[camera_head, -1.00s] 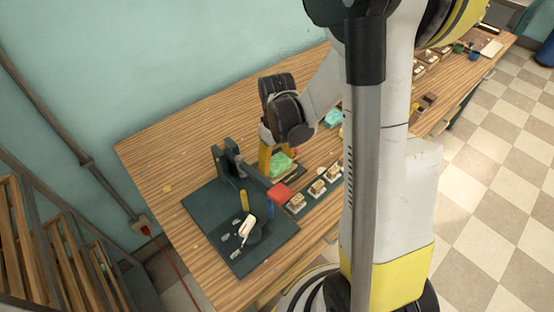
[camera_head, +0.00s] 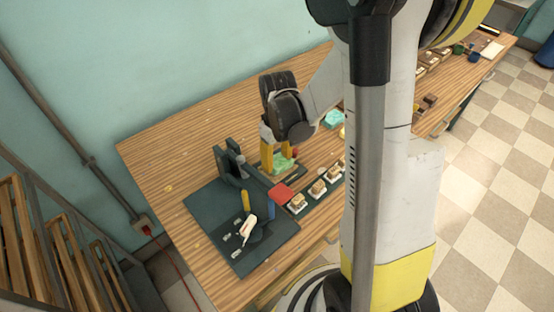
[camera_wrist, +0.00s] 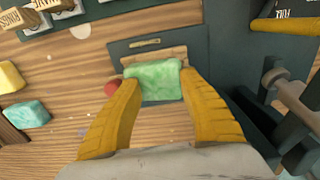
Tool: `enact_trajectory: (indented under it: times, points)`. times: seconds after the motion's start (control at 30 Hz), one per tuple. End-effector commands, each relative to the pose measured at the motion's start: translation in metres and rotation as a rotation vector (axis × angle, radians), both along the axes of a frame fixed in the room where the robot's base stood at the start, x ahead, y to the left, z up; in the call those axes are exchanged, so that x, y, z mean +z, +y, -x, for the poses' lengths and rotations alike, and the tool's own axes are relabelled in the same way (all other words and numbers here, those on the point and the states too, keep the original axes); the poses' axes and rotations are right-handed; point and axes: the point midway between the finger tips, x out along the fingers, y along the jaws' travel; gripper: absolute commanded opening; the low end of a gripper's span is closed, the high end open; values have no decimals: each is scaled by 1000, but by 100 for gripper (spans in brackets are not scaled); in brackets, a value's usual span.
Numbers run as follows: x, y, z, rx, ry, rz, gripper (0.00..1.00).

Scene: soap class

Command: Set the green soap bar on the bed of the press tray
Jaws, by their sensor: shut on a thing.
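The green marbled soap bar (camera_wrist: 155,80) sits between the two yellow fingers of my gripper (camera_wrist: 156,92), which is shut on it. In the wrist view the bar covers the near part of the press tray's wooden bed (camera_wrist: 152,56), whose far strip shows beyond it. The dark tray plate (camera_wrist: 190,40) surrounds the bed. I cannot tell whether the bar touches the bed. In the head view my gripper (camera_head: 279,160) holds the soap bar (camera_head: 284,164) beside the press (camera_head: 232,162), and the bed is mostly hidden.
The dark press and its column (camera_wrist: 275,130) stand close to the right finger. A teal bar (camera_wrist: 27,114) and a yellow block (camera_wrist: 10,76) lie left. Stamps (camera_head: 317,189) stand in a row. A black mat (camera_head: 215,215) holds a pale tool.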

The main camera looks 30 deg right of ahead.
Motion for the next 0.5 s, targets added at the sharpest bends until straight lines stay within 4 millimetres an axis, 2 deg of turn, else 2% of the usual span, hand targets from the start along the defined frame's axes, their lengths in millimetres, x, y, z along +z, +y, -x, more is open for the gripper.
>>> enact_trajectory:
  times: [0.03, 0.5]
  points:
    - [-2, -5, -1, -5, -2, 10, 12]
    - [2, -4, -1, -7, -4, 12, 6]
